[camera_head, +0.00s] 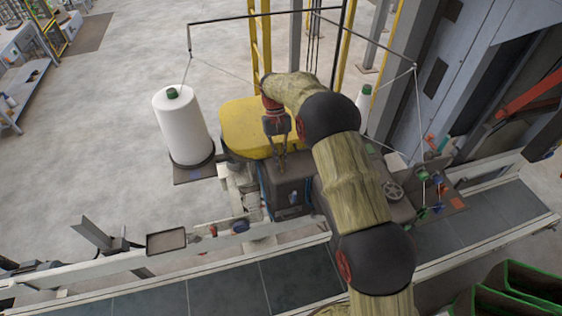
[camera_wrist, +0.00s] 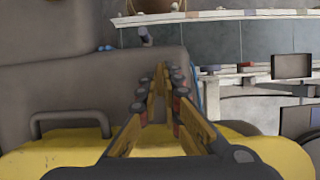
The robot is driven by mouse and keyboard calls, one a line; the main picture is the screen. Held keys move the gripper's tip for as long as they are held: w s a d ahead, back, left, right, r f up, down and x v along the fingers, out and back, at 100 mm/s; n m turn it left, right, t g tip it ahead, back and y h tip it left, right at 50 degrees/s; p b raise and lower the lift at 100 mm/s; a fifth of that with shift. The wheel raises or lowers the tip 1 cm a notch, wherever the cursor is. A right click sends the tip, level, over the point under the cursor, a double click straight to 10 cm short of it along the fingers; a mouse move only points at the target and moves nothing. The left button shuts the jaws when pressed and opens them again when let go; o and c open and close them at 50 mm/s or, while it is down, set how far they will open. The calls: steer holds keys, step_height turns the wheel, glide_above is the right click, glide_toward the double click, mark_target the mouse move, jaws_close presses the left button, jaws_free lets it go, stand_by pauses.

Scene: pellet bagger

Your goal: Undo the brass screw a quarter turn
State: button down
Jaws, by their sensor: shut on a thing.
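My gripper (camera_head: 282,170) reaches down to the grey machine head (camera_head: 292,187), beside its yellow cover (camera_head: 240,128). In the wrist view my gripper (camera_wrist: 166,72) has its two brass-coloured fingers drawn together at the tips, against the grey housing (camera_wrist: 100,75). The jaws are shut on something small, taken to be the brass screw. The screw itself is hidden between the fingertips, so its turn angle cannot be seen. The yellow cover (camera_wrist: 65,150) lies below the fingers in the wrist view.
A grey handle (camera_wrist: 70,122) rises by the yellow cover. A white thread cone (camera_head: 182,125) stands left of the machine, another (camera_head: 363,100) behind my arm. A conveyor (camera_head: 225,292) runs along the front. Thin thread-guide rods stand overhead.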

stand_by(0.4)
steer(key=c, duration=2.1)
jaws_free()
steer(key=shift+o, duration=0.6)
steer(key=v, duration=1.2)
steer(key=shift+r, duration=0.1)
